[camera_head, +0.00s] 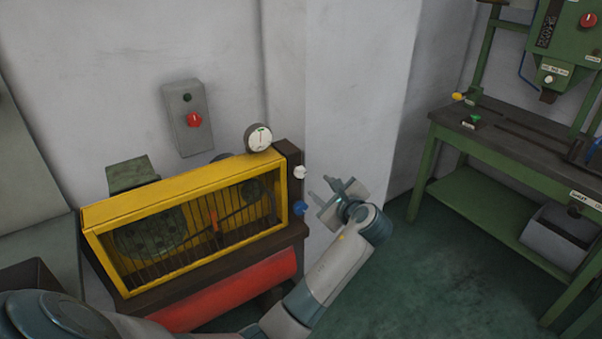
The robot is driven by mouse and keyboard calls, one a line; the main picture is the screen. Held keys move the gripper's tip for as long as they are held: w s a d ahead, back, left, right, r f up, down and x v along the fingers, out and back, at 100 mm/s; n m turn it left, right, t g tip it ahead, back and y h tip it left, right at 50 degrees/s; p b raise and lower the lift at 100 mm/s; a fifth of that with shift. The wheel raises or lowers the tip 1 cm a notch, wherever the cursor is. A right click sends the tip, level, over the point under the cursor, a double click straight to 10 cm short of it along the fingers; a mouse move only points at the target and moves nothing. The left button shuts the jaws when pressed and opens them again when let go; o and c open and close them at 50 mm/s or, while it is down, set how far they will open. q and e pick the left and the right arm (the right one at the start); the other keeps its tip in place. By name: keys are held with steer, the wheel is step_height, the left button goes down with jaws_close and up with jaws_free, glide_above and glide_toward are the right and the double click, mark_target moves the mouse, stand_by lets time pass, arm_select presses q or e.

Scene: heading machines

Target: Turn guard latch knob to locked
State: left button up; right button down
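The yellow machine guard (165,190) is a framed box with vertical bars, closed over the machine at left. On its dark right end post (291,165) sit a white knob (300,172) and, lower, a blue knob (300,208). I cannot tell for sure which is the guard latch knob, nor read any lock marking. My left gripper (319,187) is just right of both knobs, apart from them, its two fingers spread and pointing up and left with nothing between them. My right gripper is not in view.
A round gauge (258,137) stands on the guard's right top corner. A grey wall box (188,117) with a red knob hangs behind. A red cylinder (235,292) lies below the guard. A green workbench (500,140) stands at right, with open floor (420,265) between.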

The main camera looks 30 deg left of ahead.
mark_target(302, 173)
arm_select(q)
steer(key=shift+w+a, duration=0.1)
steer(key=p+x, duration=0.3)
steer(key=x, duration=1.2)
steer(key=shift+w+a, duration=0.1)
steer(key=shift+p+x, duration=0.35)
steer(key=shift+x, duration=0.6)
steer(key=shift+f, duration=0.1)
steer(key=c, duration=0.8)
